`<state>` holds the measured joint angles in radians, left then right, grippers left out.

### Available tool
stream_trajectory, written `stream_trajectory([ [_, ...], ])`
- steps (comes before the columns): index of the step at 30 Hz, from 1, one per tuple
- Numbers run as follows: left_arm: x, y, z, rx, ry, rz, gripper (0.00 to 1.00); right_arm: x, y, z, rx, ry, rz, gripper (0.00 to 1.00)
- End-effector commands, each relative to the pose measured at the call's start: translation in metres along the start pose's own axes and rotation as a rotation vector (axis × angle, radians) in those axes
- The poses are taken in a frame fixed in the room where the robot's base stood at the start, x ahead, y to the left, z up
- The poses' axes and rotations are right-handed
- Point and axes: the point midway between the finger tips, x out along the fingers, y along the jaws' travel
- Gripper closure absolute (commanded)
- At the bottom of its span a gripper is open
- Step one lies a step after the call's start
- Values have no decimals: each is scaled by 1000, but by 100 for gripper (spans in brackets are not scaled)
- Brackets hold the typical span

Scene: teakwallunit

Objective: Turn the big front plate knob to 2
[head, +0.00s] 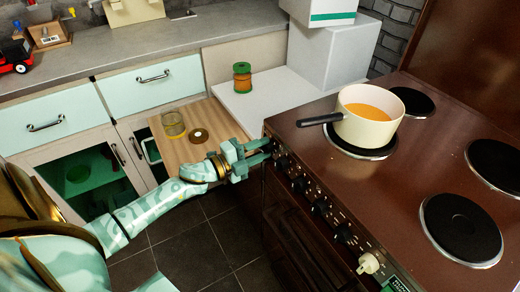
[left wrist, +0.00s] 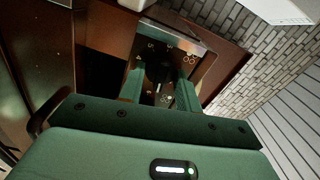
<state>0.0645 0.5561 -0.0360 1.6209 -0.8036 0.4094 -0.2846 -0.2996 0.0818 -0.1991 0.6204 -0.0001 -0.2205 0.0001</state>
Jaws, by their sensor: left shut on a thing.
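The brown stove's front panel (head: 330,222) carries a row of dark knobs, with one cream knob (head: 368,263) at the near end. My left gripper (head: 268,150) reaches the far left end of this row. Its fingers are shut on a dark stove knob (left wrist: 161,76), which shows between the two green fingers (left wrist: 160,88) in the left wrist view. My right gripper is not in view.
A wooden board (head: 210,148) with a glass jar (head: 173,124) lies left of the stove. Other plates are bare.

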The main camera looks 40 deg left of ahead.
Motion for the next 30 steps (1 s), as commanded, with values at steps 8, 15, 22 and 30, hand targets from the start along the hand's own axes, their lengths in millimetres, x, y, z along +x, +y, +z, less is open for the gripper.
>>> stream_trajectory([
  [8, 0, 2, 0, 121, 0, 2, 89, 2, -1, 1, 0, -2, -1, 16],
  [15, 0, 2, 0, 158, 1, 3, 89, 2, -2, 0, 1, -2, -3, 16],
  [22, 0, 2, 0, 161, 1, 3, 89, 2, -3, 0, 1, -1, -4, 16],
  [30, 0, 2, 0, 161, 1, 3, 46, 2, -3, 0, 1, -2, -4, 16],
])
